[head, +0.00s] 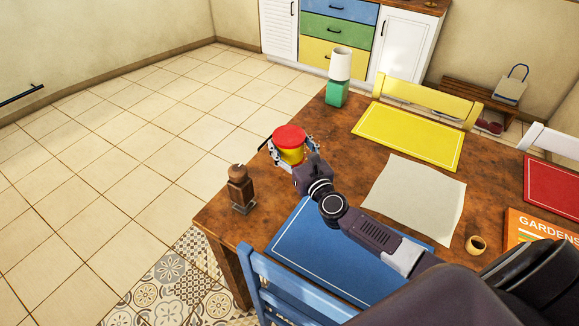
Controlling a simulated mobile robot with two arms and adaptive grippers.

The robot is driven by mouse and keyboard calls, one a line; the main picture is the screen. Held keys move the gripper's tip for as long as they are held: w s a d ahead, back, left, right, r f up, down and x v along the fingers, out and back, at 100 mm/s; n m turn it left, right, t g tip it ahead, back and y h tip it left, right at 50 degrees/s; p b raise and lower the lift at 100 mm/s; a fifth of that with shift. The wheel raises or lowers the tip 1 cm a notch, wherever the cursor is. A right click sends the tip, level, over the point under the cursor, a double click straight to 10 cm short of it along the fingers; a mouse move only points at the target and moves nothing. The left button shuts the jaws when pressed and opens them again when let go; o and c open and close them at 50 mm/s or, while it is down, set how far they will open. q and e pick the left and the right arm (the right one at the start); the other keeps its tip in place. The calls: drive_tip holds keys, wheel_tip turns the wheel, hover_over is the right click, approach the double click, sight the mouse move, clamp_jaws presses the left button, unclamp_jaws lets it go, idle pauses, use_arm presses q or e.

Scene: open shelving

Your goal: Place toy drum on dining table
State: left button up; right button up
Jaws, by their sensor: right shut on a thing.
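The toy drum (289,143), with a red top and a yellow side, is at the far left edge of the wooden dining table (275,203). My right gripper (290,149) is shut on it, with fingers on both sides of it. I cannot tell whether the drum's underside touches the tabletop; the gripper hides its lower part. My right arm reaches across the table from the lower right. My left gripper is not in view.
A wooden grinder (240,187) and a white lamp on a green base (339,76) stand near the table's left edge. Blue (310,250) and yellow (408,136) mats, a paper sheet (414,196) and a small cup (475,244) lie about. Bare wood surrounds the drum's right side.

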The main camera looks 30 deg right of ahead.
drive_tip(key=shift+s+f, duration=0.1)
drive_tip(key=shift+f, duration=0.6)
wheel_tip(320, 180, down, 4)
drive_tip(key=shift+f+b, duration=0.2)
drive_tip(key=shift+b, duration=1.05)
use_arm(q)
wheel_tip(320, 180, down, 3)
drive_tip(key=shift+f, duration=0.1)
use_arm(e)
drive_tip(key=shift+r, duration=0.1)
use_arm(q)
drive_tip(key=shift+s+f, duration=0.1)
use_arm(e)
drive_tip(key=shift+f, duration=0.25)
drive_tip(key=o, duration=1.3)
drive_tip(key=shift+c, duration=0.2)
drive_tip(key=shift+r, duration=0.15)
